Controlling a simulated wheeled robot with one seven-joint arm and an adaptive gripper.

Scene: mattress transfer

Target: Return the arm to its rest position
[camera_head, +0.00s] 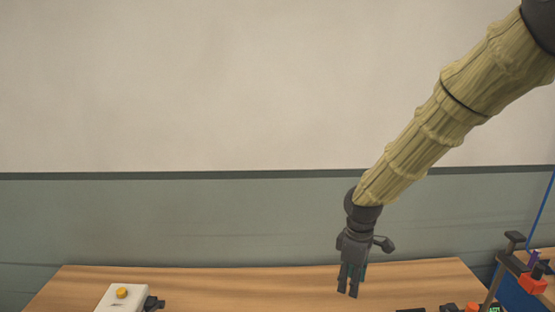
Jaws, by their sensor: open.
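My arm (430,125), in a pale yellow ribbed sleeve, reaches down from the upper right corner in the head view. My gripper (349,291) hangs at its end, pointing down in front of the wooden table. Its fingers are open and I see nothing between them. How high the fingertips are over the table top I cannot tell.
The wooden table (240,282) runs along the bottom. A white box with a yellow button (121,293) sits at its left. At the right are a dark frame with orange parts (532,283) and small dark items cut off below. The table between is bare.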

